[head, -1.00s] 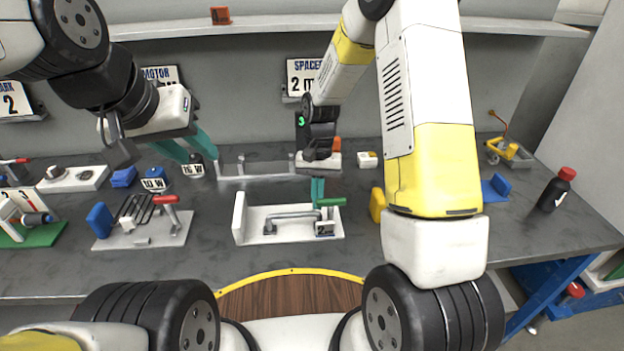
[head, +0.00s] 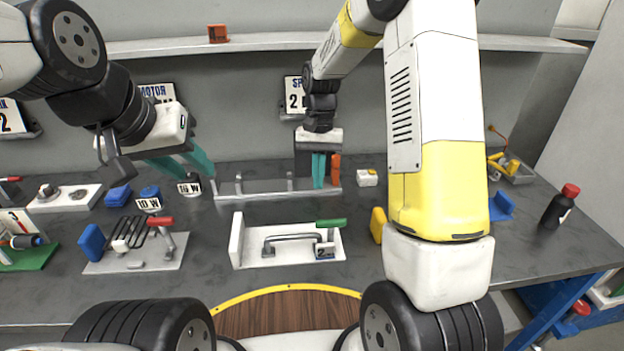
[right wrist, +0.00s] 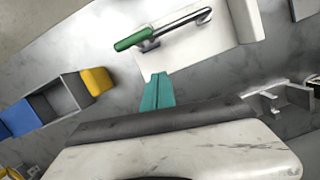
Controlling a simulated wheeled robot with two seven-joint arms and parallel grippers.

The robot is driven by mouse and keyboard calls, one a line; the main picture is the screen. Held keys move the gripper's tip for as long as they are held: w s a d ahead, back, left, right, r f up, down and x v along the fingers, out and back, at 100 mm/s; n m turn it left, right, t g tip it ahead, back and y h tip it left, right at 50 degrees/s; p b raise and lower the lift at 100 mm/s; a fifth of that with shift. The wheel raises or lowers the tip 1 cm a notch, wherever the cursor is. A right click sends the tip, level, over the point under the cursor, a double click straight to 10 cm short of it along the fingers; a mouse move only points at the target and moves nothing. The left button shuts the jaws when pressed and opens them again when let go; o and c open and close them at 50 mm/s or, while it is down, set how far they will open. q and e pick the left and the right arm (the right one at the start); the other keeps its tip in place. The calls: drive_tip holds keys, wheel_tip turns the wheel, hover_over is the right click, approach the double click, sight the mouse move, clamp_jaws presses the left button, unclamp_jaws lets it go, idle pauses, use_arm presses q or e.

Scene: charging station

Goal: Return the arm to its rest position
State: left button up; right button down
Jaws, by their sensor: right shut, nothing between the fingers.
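My right gripper (head: 318,170) has teal fingers and hangs above the table, behind the white fixture (head: 253,246) with the green-handled clamp (head: 331,223). Its fingers are together with nothing between them, and it is apart from the clamp. In the right wrist view the shut fingers (right wrist: 158,92) show below the same green handle (right wrist: 131,40).
A grey rack (head: 240,189) stands behind the clamp fixture. A red-handled fixture (head: 165,254) is to the left. A yellow block (head: 377,225) and a black bottle (head: 559,208) stand to the right. A shelf (head: 270,41) runs along the wall.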

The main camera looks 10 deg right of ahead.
drive_tip(key=s+d+r+n+t+y, duration=0.1)
drive_tip(key=s+r+t, duration=0.15)
drive_tip(key=r, duration=0.45)
drive_tip(key=s+d+r+t, duration=0.1)
drive_tip(key=s+d+r, duration=0.1)
drive_tip(key=s+r, duration=0.3)
drive_tip(key=s+d+r+n+t, duration=0.1)
drive_tip(key=s+r+t, duration=0.4)
drive_tip(key=s, duration=0.7)
drive_tip(key=shift+s+d+r+n+y, duration=0.25)
drive_tip(key=shift+d+r+n+y, duration=0.25)
drive_tip(key=shift+r, duration=0.4)
